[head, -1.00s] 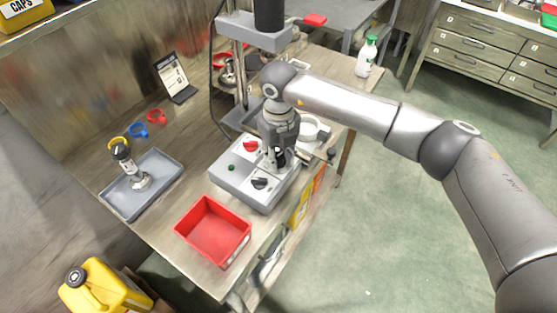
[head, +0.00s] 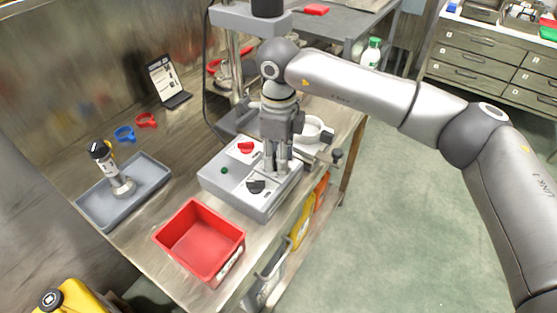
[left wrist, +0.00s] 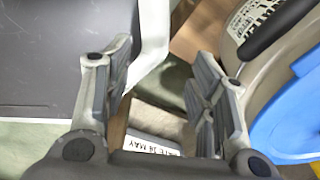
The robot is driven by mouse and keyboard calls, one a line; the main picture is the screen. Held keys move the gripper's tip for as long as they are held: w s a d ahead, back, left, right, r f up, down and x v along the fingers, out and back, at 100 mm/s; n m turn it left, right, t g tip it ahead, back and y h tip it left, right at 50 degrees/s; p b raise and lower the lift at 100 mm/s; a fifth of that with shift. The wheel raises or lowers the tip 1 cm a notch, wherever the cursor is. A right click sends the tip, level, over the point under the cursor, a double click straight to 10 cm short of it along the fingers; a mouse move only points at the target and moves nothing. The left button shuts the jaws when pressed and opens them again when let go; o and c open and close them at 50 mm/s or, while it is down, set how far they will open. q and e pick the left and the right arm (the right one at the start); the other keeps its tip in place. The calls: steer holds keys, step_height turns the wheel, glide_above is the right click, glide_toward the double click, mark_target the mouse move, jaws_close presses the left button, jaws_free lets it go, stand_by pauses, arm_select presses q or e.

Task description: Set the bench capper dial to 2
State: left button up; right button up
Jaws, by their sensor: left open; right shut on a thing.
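The bench capper's grey control box (head: 225,190) stands on the bench. On its top are a red knob (head: 246,148), a black knob (head: 256,186) and a small green button (head: 225,170). My right gripper (head: 277,168) points down at the box top, beside and behind the black knob. It is shut on what appears to be a dial there; its fingers hide that thing and any scale marks, so the setting cannot be read. My left gripper (left wrist: 160,75) shows in the left wrist view, open, with nothing between its fingers.
A red bin (head: 168,236) stands in front of the box. A grey tray (head: 88,213) holding a standing tool (head: 108,165) is at the left. The capper column rises behind.

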steer(key=shift+n, duration=0.3)
steer(key=o, duration=1)
steer(key=shift+r, duration=0.15)
step_height(320, 180, up, 12)
steer(key=shift+f, duration=0.1)
steer(key=shift+f, duration=0.1)
stand_by(0.3)
